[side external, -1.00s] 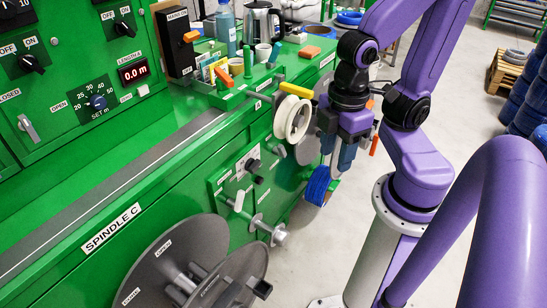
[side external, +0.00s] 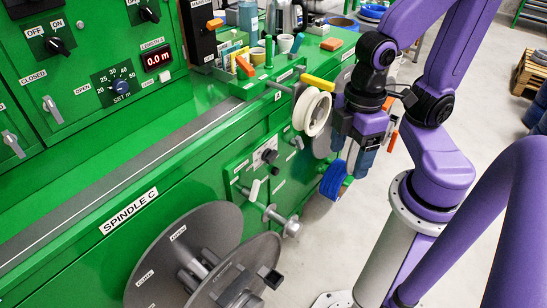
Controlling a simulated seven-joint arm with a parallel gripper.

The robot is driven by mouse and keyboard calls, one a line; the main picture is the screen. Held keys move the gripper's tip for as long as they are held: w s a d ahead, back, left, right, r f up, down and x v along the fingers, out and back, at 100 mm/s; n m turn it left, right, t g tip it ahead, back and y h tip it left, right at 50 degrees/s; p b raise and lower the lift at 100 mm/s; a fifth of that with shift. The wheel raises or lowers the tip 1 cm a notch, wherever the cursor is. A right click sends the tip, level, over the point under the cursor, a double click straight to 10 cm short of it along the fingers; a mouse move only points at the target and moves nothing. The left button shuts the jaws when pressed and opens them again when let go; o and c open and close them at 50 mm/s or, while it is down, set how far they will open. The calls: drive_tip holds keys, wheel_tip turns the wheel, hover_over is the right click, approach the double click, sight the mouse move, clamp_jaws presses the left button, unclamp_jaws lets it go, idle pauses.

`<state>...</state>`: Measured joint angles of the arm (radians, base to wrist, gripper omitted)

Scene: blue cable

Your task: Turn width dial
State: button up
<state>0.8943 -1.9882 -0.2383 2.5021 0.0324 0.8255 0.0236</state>
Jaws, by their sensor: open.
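My gripper (side external: 352,153) points down in front of the machine's right part, just right of a white spool (side external: 313,112). Its blue fingers are apart, and I see nothing between them. A small green panel (side external: 240,172) on the machine's front, left of the gripper and lower, carries a black knob (side external: 269,156). Its labels are too small to read, so I cannot tell whether this knob is the width dial. The gripper is clear of that panel. A blue dial (side external: 121,87) marked "SET m" sits on the upper left panel, far from the gripper.
A metal shaft (side external: 270,215) and large grey reel discs (side external: 190,255) stick out below the small panel. A yellow handle (side external: 317,82) is above the spool. Grey floor (side external: 330,250) is open between machine and arm base.

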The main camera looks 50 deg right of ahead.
drive_tip(key=w+a+f+m+y, duration=0.2)
drive_tip(key=w+a+f+m, duration=0.25)
drive_tip(key=a+f, duration=0.4)
drive_tip(key=m+t+h, duration=0.4)
drive_tip(key=m+t, duration=0.2)
drive_tip(key=t, duration=0.8)
approach(273, 157)
drive_tip(key=shift+d+r+v, duration=0.4)
drive_tip(key=shift+v, duration=3.9)
drive_tip(key=x, duration=1.7)
drive_tip(key=shift+w+a+f, duration=0.2)
drive_tip(key=shift+a+f, duration=0.1)
drive_tip(key=shift+f, duration=0.15)
